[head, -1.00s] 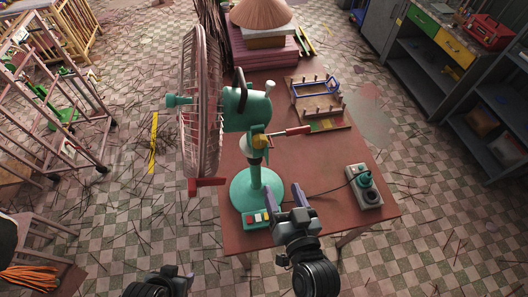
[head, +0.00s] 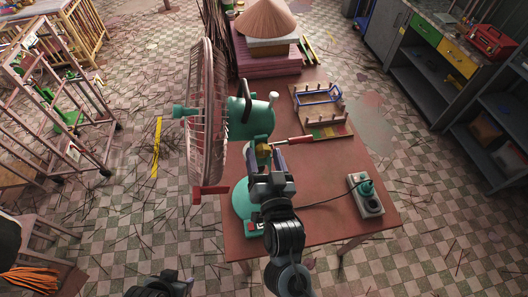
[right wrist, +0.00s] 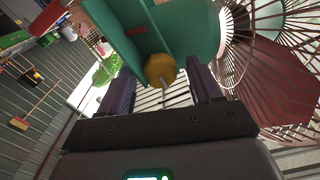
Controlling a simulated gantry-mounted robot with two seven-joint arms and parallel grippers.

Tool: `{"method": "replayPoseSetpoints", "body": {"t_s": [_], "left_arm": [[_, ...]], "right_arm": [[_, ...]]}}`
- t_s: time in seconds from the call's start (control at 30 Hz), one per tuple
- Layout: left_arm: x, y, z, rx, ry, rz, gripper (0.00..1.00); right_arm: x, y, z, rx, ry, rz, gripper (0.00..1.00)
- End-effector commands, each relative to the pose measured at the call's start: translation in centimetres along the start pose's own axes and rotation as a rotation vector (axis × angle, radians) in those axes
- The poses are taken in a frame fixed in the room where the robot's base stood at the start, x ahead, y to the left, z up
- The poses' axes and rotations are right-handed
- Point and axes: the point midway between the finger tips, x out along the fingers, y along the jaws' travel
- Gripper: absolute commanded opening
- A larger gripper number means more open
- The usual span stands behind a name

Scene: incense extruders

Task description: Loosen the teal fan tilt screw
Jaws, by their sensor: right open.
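The teal fan (head: 238,118) stands on the red-brown table, its round guard facing left. Its tilt screw shows as a yellow knob (head: 264,148) below the motor housing. My right gripper (head: 265,158) is open at the fan's neck, just in front of the knob. In the right wrist view, the yellow knob (right wrist: 160,69) appears between the two dark fingers (right wrist: 161,85), with gaps on both sides and no visible contact. The gripper and arm hide much of the fan's stand and base. My left gripper (head: 172,283) is low at the bottom edge, away from the table; its jaws are unclear.
A red-handled rod (head: 298,139) sticks out right from near the knob. A wooden rack (head: 322,110) with a blue frame stands behind it. A grey socket box (head: 366,195) with a cable lies at right.

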Motion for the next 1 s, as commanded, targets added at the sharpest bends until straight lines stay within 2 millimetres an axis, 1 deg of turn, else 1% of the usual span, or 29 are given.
{"method": "replayPoseSetpoints", "body": {"t_s": [0.13,0.43,0.47,0.8,1.0], "left_arm": [[-0.24,0.0,-0.07,0.0,0.0,0.0,0.5],[-0.24,0.18,-0.12,-0.008,0.001,0.006,0.5],[-0.24,0.21,-0.13,-0.009,0.001,0.007,0.5],[-0.25,0.3,-0.14,-0.012,0.002,0.01,0.5],[-0.47,0.21,-0.18,-0.009,0.001,0.007,0.5]], "right_arm": [[0.75,0.0,-0.03,0.002,0.0,0.0,0.64],[0.89,0.04,0.01,0.002,0.0,0.001,0.64],[0.88,0.04,0.0,0.002,0.0,0.001,0.61],[0.86,0.04,0.02,0.001,-0.001,0.001,0.09],[0.86,0.03,-0.06,-0.01,-0.001,0.001,0.08]]}}
